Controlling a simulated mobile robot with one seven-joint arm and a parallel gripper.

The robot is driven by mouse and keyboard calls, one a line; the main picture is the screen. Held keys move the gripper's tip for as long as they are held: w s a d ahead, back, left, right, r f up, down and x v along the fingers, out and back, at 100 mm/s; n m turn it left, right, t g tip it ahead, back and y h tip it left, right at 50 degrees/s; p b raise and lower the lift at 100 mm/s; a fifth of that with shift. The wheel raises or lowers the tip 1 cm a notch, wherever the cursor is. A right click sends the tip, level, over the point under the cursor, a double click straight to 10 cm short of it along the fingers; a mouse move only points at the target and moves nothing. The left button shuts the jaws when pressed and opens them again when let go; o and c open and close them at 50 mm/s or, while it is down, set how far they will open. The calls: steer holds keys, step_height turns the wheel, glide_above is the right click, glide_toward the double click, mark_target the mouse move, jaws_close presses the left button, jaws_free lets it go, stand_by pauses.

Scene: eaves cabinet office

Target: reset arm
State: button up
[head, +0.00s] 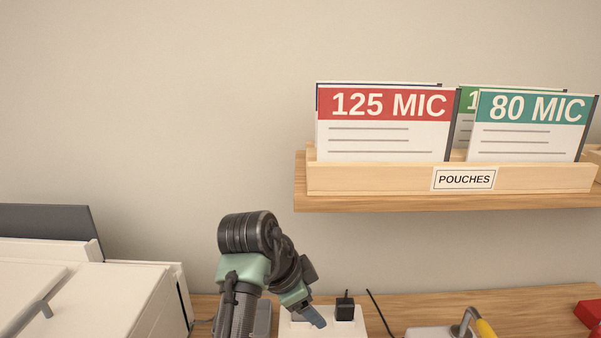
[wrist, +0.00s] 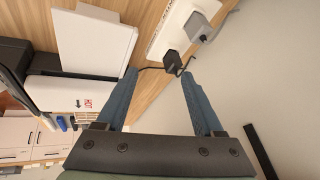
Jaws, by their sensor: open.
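My gripper (head: 315,318) is at the lower middle of the head view, with its arm bent over and its fingers pointing down towards the desk in front of the wall. In the wrist view my gripper (wrist: 158,72) shows two blue-grey fingers spread apart with nothing between them. A white power strip (wrist: 170,28) lies on the wooden desk beyond the fingertips, with dark plugs in it. It also shows beside my gripper in the head view (head: 350,326), partly hidden by the arm. I cannot tell whether the fingers touch it.
A wooden shelf (head: 400,203) on the wall holds a tray (head: 370,178) labelled POUCHES with several packs. A white machine (head: 90,295) stands at the left.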

step_height(320, 180, up, 8)
steer(key=d+n+t, duration=0.3)
steer(key=n+t, duration=0.4)
steer(key=s+a+r+n+t+y, duration=0.15)
steer(key=s+r+t, duration=0.45)
steer(key=r, duration=0.6)
steer(key=s+a+r+n+t+y, duration=0.1)
steer(key=s+a+r+n+t, duration=0.3)
steer(key=s+r, duration=0.6)
steer(key=s+d+r+n+t+y, duration=0.15)
steer(key=s+r+t, duration=0.45)
steer(key=r, duration=0.8)
step_height(320, 180, up, 14)
steer(key=w+p, duration=0.1)
steer(key=p, duration=1.3)
steer(key=shift+w+a, duration=0.2)
steer(key=shift+a, duration=0.15)
steer(key=shift+f, duration=0.1)
